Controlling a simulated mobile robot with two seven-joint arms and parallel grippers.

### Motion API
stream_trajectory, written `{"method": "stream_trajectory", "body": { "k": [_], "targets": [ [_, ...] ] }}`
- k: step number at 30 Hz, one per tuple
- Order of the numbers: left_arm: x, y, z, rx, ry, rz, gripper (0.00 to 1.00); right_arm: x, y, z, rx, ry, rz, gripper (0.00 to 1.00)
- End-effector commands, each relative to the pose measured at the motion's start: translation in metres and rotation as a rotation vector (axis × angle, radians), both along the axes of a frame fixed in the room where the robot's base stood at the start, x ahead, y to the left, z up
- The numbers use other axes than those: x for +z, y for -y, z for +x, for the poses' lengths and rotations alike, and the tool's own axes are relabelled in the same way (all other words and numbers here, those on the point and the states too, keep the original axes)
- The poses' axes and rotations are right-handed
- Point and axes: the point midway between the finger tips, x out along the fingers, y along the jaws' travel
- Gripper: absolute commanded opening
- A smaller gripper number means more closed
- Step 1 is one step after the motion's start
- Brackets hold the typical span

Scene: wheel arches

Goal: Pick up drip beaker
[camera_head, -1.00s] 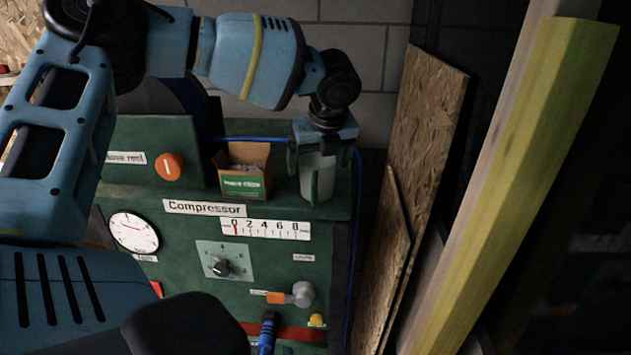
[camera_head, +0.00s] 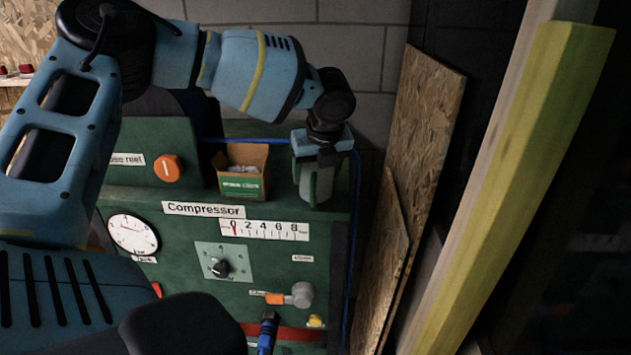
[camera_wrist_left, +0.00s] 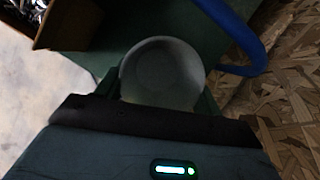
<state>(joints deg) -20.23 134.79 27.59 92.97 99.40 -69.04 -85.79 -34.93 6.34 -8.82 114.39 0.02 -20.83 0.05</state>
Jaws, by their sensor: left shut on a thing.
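The drip beaker (camera_head: 323,184) is a translucent whitish cup at the right end of the green compressor's top. My left gripper (camera_head: 316,184) reaches down over it from above, its green fingers on either side, shut on it. In the left wrist view the beaker (camera_wrist_left: 161,72) shows its round open mouth beyond the dark gripper edge. The beaker looks upright. I cannot tell whether its base touches the compressor top. My right gripper is not in view.
An open cardboard box (camera_head: 242,172) stands left of the beaker on the compressor (camera_head: 180,237). A blue hose (camera_wrist_left: 238,35) runs close by on the right. Chipboard sheets (camera_head: 423,130) and a yellow-edged post (camera_head: 525,170) stand further right. A grey block wall is behind.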

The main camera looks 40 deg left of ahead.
Motion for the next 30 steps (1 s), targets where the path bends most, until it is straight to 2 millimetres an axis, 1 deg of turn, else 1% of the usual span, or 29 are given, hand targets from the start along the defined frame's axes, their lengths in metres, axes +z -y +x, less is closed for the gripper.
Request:
{"method": "stream_trajectory", "body": {
  "k": [5,8,11,15,23,30],
  "targets": [
    [0.002,0.0,0.0,0.0,0.001,0.0,0.43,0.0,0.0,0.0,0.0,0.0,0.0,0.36],
    [0.007,0.0,0.001,0.0,0.002,0.0,0.43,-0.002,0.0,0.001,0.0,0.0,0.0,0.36],
    [0.016,0.0,0.001,0.0,0.003,-0.001,0.43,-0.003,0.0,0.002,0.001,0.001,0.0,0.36],
    [0.037,0.0,0.001,0.0,0.002,0.0,0.43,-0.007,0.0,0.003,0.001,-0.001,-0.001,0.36],
    [0.041,0.006,-0.043,-0.003,0.002,-0.002,0.43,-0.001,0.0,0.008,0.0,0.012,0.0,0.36],
    [0.046,0.012,-0.09,-0.003,0.005,-0.002,0.43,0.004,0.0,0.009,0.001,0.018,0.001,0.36]
  ]
}}
